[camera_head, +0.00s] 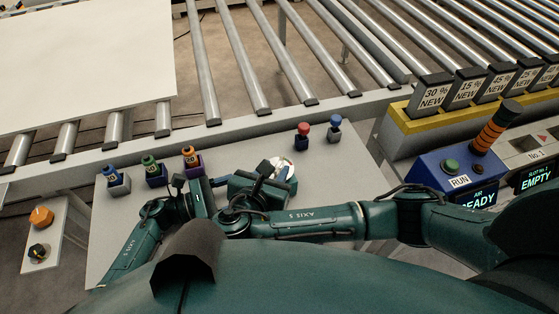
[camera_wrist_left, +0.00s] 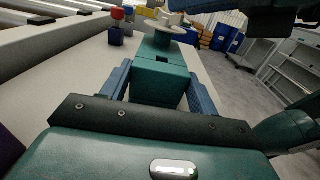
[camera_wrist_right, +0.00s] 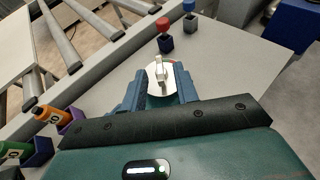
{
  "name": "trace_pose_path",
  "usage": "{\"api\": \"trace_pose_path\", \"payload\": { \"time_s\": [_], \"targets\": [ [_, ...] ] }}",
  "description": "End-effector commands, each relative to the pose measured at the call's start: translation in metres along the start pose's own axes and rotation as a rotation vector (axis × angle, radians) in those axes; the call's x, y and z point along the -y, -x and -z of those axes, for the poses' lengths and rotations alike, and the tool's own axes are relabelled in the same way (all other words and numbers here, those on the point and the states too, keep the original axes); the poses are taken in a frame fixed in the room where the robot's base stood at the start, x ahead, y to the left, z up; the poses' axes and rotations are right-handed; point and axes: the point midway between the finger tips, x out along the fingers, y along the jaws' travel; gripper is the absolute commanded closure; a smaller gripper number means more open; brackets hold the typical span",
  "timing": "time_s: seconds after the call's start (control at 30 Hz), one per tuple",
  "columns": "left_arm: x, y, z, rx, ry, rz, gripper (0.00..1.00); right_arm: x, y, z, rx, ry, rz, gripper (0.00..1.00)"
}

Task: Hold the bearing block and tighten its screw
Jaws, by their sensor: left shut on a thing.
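A teal block (camera_wrist_left: 160,82) lies between the blue fingers of my left gripper (camera_wrist_left: 160,70), which is shut on it, low over the table. A pale round disc (camera_wrist_left: 165,30) with a small raised knob shows at its far end. In the right wrist view, the disc (camera_wrist_right: 151,89) carries a silver knob (camera_wrist_right: 159,70). My right gripper (camera_wrist_right: 158,84) has its fingers apart on either side of the disc; I cannot tell whether they touch it. In the head view my right gripper (camera_head: 268,176) hides most of the block, and the disc (camera_head: 288,174) shows in part.
Blue (camera_head: 115,178), green (camera_head: 153,170) and orange (camera_head: 192,161) capped items stand in holders at left. Red (camera_head: 302,135) and blue (camera_head: 335,128) ones stand at right. A roller conveyor (camera_head: 240,60) runs behind the table (camera_head: 330,175). A control box (camera_head: 445,172) stands to the right.

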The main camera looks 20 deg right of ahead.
Motion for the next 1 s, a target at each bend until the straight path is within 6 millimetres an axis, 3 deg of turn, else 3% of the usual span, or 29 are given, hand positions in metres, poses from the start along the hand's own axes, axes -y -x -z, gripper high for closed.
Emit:
{"api": "trace_pose_path", "payload": {
  "time_s": [0.1, 0.23, 0.63, 1.0],
  "targets": [
    [0.000, 0.000, -0.001, 0.002, 0.000, -0.001, 0.90, 0.001, -0.022, -0.001, 0.003, -0.001, 0.002, 0.70],
    [0.000, 0.000, -0.001, 0.002, 0.001, -0.001, 0.90, 0.001, -0.036, 0.001, 0.000, 0.000, 0.002, 0.70],
    [0.000, 0.000, -0.001, 0.002, 0.001, 0.000, 0.90, 0.000, -0.044, 0.001, -0.001, -0.001, -0.001, 0.70],
    [0.000, 0.000, -0.001, 0.002, 0.001, -0.001, 0.90, 0.000, -0.044, 0.001, -0.002, 0.000, 0.000, 0.99]
  ]
}}
